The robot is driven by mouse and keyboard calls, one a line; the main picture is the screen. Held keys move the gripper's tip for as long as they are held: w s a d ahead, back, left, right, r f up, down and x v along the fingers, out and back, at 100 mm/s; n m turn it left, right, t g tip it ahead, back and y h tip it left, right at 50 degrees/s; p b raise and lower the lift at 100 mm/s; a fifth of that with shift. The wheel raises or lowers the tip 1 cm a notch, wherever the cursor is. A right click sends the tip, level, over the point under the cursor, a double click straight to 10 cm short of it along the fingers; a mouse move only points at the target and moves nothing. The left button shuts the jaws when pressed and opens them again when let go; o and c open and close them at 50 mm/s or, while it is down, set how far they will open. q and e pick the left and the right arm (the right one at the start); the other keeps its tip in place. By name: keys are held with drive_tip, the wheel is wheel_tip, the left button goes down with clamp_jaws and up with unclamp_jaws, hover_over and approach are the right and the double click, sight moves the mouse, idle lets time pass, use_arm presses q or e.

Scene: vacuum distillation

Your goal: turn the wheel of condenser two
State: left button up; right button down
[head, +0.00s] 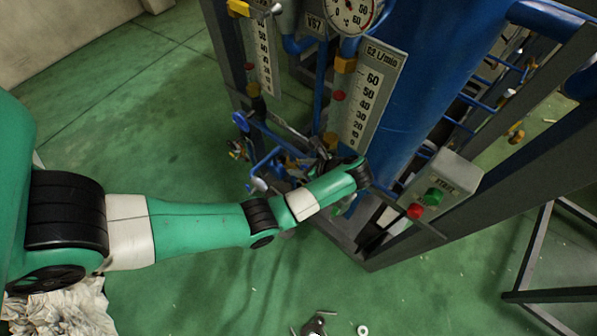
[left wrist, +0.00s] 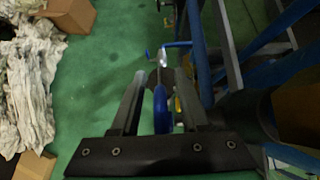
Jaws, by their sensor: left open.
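In the left wrist view, a blue wheel (left wrist: 161,110) stands nearly edge-on between the two dark fingers of my left gripper (left wrist: 160,78). The fingers are apart, with a gap visible on the wheel's left side; I cannot tell whether the right finger touches it. In the head view, my green left arm reaches to the lower front of the apparatus, and the left gripper (head: 300,138) is partly lost among the pipes there. The scale plate marked C2 L/min (head: 372,95) is just above it. A round blue handle (head: 240,121) shows to the left. My right gripper is out of view.
A grey box with a green and a red button (head: 440,190) is right of my wrist. Blue pipes and dark frame bars crowd the gripper. A large blue column (head: 425,80) rises behind. Crumpled sheets (left wrist: 30,90) and cardboard boxes (left wrist: 70,14) lie on the green floor at left.

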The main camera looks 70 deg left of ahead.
use_arm(q)
drive_tip(key=shift+s+a+f, duration=0.15)
drive_tip(key=shift+a+f, duration=0.05)
drive_tip(key=shift+a, duration=0.05)
clamp_jaws()
drive_tip(key=shift+y+b, duration=0.3)
drive_tip(key=shift+d+r+g+y+b, duration=0.1)
drive_tip(key=shift+r+g+y+b, duration=0.35)
drive_tip(key=shift+y, duration=0.5)
drive_tip(key=shift+d+r+g+y+b, duration=0.15)
drive_tip(key=shift+r+g+y, duration=0.25)
drive_tip(key=shift+g+y, duration=0.4)
drive_tip(key=shift+r+g+y+b, duration=0.4)
drive_tip(key=shift+r+g+y, duration=0.05)
drive_tip(key=shift+y, duration=0.6)
